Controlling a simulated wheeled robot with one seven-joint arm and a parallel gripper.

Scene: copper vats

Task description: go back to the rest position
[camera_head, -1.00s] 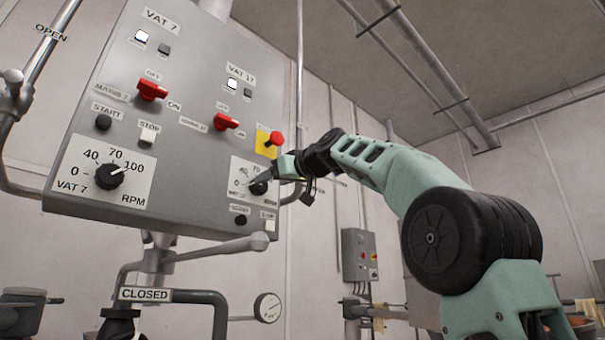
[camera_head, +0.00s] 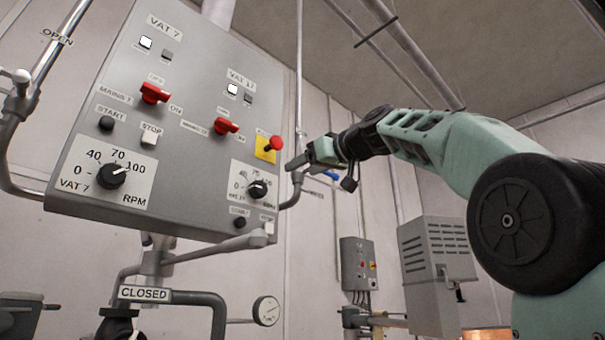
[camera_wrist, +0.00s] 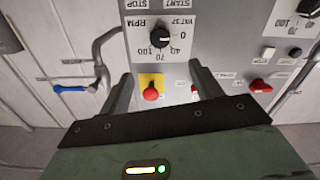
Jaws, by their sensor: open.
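My gripper (camera_head: 297,160) is to the right of the grey control panel in the head view, off the panel's right edge and holding nothing. In the wrist view its two fingers (camera_wrist: 157,85) stand apart, with the red emergency button (camera_wrist: 151,94) on its yellow plate seen between them. The panel (camera_head: 190,125) carries a Vat 7 speed dial (camera_head: 111,176) and a second speed dial (camera_head: 257,188). That second dial is also in the wrist view (camera_wrist: 159,37). The red button also shows in the head view (camera_head: 276,142).
Two red mains switches (camera_head: 154,93) (camera_head: 226,126) sit on the panel. A pipe with a CLOSED label (camera_head: 145,293) and a gauge (camera_head: 266,310) are below it. A small grey box (camera_head: 358,264) and a louvred cabinet (camera_head: 436,270) are at right. A blue-handled valve (camera_wrist: 75,88) is beside the panel.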

